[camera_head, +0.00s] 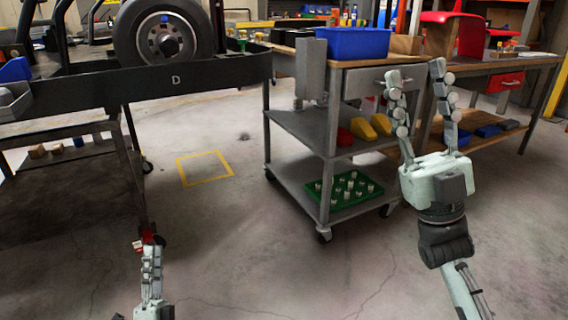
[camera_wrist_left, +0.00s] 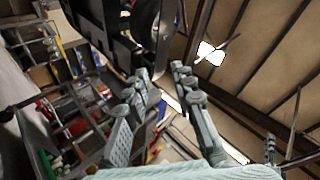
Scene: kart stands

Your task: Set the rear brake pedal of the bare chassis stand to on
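A dark stand (camera_head: 130,170) on casters fills the left of the head view. It carries a black frame marked D and a wheel (camera_head: 163,36). A small red part (camera_head: 149,237), which looks like a caster pedal, shows at the foot of its near leg; its position is too small to read. My left gripper (camera_head: 152,249) is low, with its fingertips just in front of or touching the red part; I cannot tell which. In the left wrist view its fingers (camera_wrist_left: 158,78) are apart and empty. My right gripper (camera_head: 415,68) is open and empty, raised before the cart.
A grey cart (camera_head: 330,132) with a blue bin (camera_head: 352,43) and a green peg tray (camera_head: 342,190) stands in the middle. A wooden workbench (camera_head: 500,75) is at the right. The floor between stand and cart is clear, with a yellow square (camera_head: 205,168) marked on it.

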